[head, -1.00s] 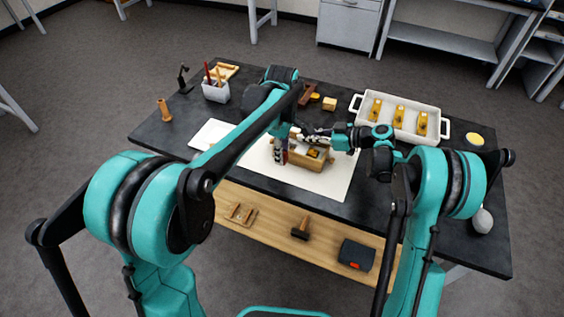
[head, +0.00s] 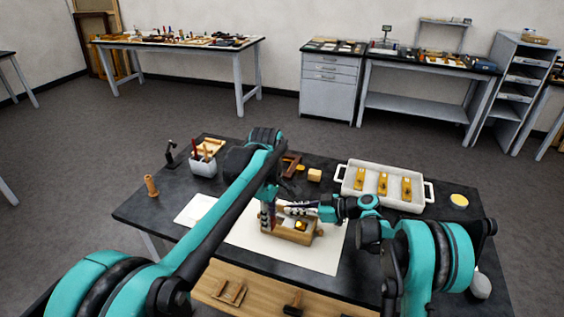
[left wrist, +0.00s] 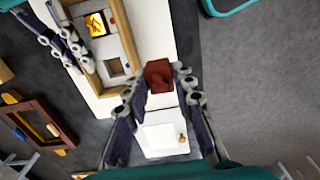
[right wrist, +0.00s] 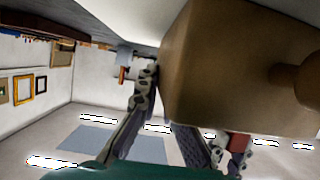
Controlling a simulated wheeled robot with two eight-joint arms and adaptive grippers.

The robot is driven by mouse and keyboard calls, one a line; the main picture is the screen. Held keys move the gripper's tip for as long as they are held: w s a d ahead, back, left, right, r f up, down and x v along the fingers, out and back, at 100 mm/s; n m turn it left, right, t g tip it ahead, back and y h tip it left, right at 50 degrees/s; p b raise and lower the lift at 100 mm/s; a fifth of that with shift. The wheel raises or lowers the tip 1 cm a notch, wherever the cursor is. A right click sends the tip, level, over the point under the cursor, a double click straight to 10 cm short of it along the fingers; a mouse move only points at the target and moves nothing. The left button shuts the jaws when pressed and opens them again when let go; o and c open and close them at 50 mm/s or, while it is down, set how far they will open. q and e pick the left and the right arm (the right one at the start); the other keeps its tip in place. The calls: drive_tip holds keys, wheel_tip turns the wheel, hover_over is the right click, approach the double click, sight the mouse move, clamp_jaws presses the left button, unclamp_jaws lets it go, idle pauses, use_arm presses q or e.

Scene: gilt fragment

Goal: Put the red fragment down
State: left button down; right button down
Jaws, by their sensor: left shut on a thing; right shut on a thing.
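My left gripper (left wrist: 160,72) is shut on the red fragment (left wrist: 158,76), a small dark red block between its fingertips. In the head view my left gripper (head: 268,212) stands at the left end of the box (head: 292,232). My right gripper (head: 298,210) is shut on the box, its wood filling the right wrist view (right wrist: 230,75).
A white mat (head: 325,254) lies under the box. A white tray (head: 350,187) with several gold pieces stands at the back right. A tool cup (head: 203,166) and a brown frame (left wrist: 38,125) are nearby. A white square panel (left wrist: 163,130) lies near my left gripper.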

sight(271, 248)
use_arm(q)
wheel_tip(271, 248, down, 10)
drive_tip(key=shift+f, duration=0.1)
idle(0.4)
drive_tip(key=c, duration=1.6)
unclamp_jaws()
drive_tip(key=shift+o, duration=0.2)
